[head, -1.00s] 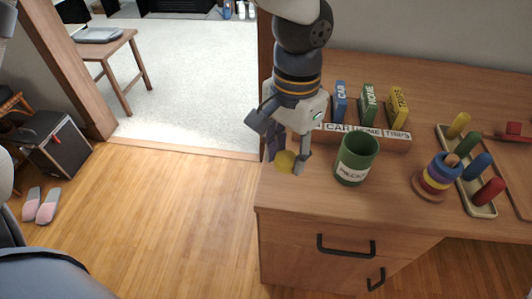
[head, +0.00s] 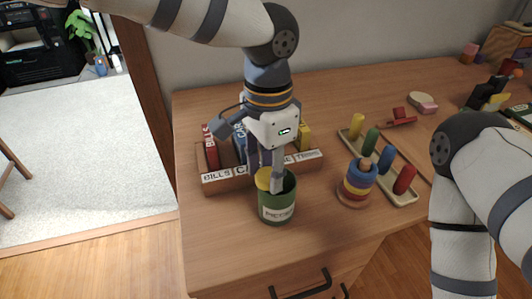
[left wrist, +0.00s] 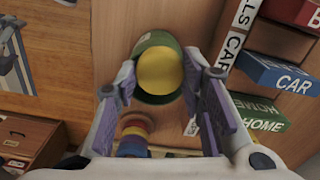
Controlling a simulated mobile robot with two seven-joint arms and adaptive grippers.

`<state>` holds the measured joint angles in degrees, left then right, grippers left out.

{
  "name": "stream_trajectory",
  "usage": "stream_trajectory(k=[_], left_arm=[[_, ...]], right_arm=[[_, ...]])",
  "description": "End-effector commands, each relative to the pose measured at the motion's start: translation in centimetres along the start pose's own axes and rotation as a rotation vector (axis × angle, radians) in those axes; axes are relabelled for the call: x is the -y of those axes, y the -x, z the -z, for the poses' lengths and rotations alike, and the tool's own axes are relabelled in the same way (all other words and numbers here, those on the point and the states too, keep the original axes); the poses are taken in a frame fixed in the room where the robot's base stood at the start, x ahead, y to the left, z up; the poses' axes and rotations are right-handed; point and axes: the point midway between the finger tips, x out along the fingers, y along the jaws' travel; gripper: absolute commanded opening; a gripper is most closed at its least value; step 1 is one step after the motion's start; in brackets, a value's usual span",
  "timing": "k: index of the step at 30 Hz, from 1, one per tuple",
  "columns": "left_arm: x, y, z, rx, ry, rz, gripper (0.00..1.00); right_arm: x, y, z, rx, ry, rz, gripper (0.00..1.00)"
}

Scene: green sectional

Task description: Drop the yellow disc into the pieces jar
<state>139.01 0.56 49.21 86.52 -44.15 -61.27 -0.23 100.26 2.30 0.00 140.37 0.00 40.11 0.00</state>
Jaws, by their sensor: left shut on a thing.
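The yellow disc (head: 263,178) is held between the fingers of my left gripper (head: 267,184). The green pieces jar (head: 277,209), with a white label, stands upright on the desk below. In the head view the disc is at the jar's left rim, partly hidden by a finger. In the left wrist view the disc (left wrist: 160,72) covers most of the jar's round opening, and the green jar wall (left wrist: 156,40) shows around it. The left gripper (left wrist: 161,76) points down at the jar. My right arm shows at the right, but its gripper is out of view.
A wooden sorter (head: 218,180) with labelled upright blocks stands right behind the jar. A ring stacker (head: 356,186) and a peg tray (head: 402,196) with coloured pegs stand to the right. The desk in front of the jar is bare to its edge.

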Motion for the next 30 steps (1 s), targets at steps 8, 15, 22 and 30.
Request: stream_trajectory(k=[8, 15, 22, 30], left_arm=[[0.0, -0.2, 0.0, -0.004, 0.001, 0.004, 0.23], [0.0, -0.2, 0.0, -0.003, 0.001, 0.003, 0.6], [0.0, 0.1, 0.0, -0.004, 0.002, 0.004, 0.6], [0.1, 6.4, 0.1, -0.008, 0.003, 0.009, 0.6]], right_arm=[[0.0, -0.1, 0.0, 0.002, 0.0, 0.0, 0.85], [0.0, -0.1, 0.0, 0.002, 0.0, 0.0, 0.85], [0.0, -0.1, 0.0, 0.002, 0.0, 0.0, 0.85], [0.0, -0.1, 0.0, 0.002, 0.0, 0.0, 0.85]])
